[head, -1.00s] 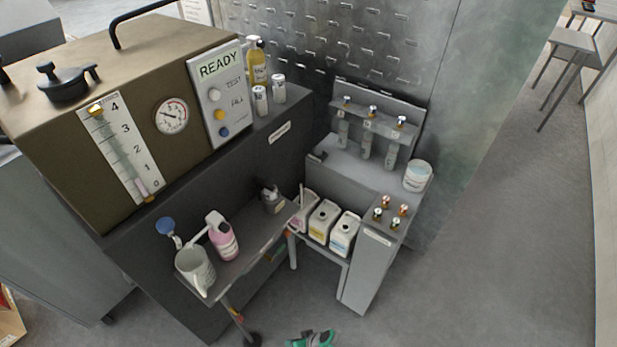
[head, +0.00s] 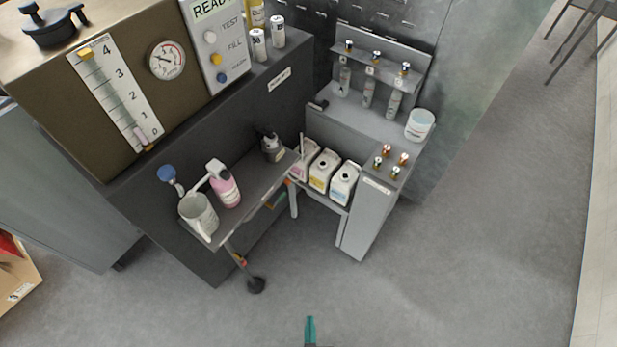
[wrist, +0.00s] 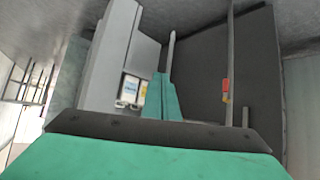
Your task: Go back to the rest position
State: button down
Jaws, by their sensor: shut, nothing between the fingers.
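My gripper (head: 310,330) shows at the bottom edge of the head view as a narrow green tip over bare floor. In the wrist view its green fingers (wrist: 160,100) are together with nothing between them. It is apart from the washer, the shelf and the bottles. Most of my arm is outside the head view.
The brown washer (head: 110,120) stands at the left. A side shelf (head: 250,190) holds a jug (head: 198,214) and a pink bottle (head: 226,186). White containers (head: 343,184) sit beside a grey stand (head: 366,220). The floor (head: 440,270) in front and at right is clear.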

jog(key=s+r+t, duration=0.3)
jog(key=r+t, duration=0.2)
jog(key=r, duration=2.2)
jog(key=shift+s+a+r, duration=0.2)
jog(key=shift+a, duration=0.1)
